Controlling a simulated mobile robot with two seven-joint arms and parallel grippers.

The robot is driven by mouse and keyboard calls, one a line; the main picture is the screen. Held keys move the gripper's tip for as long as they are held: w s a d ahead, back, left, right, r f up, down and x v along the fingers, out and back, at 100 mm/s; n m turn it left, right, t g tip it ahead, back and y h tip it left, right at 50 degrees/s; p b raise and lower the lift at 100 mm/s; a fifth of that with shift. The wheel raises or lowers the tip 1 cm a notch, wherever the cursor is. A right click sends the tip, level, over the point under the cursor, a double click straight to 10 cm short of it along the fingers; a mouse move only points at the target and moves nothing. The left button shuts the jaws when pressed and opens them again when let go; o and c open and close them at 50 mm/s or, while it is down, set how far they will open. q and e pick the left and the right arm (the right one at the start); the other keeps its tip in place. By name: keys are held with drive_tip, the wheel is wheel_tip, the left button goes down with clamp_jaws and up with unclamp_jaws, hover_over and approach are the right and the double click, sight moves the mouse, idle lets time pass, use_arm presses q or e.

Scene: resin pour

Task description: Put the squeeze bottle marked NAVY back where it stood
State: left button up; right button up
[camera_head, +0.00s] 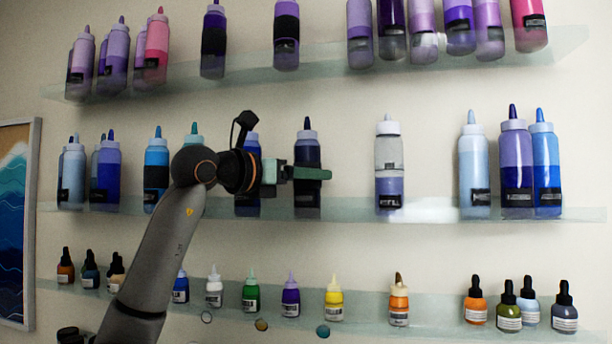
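A dark navy squeeze bottle (307,154) with a pale collar and dark nozzle is upright at the middle glass shelf (350,209). Its black label is too small to read, so I cannot confirm it says NAVY. My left gripper (312,173) reaches it from the left at mid-height. One green-grey finger crosses the front of the bottle; the other finger is hidden. I cannot tell whether the fingers press on it, or whether its base touches the shelf.
A blue bottle (251,143) is partly behind my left wrist. A clear-and-blue bottle (389,165) stands to the right, with bare shelf on both sides. Purple bottles (286,35) line the upper shelf; small dropper bottles (290,296) line the lower one.

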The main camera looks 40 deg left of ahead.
use_arm(q)
drive_tip(key=o, duration=0.4)
drive_tip(key=shift+c, duration=0.2)
drive_tip(key=shift+r, duration=0.2)
drive_tip(key=shift+s, duration=0.35)
drive_tip(key=s+b, duration=0.2)
drive_tip(key=s, duration=0.9)
drive_tip(key=shift+s+a, duration=0.15)
drive_tip(key=shift+a, duration=0.15)
drive_tip(key=shift+f, duration=0.1)
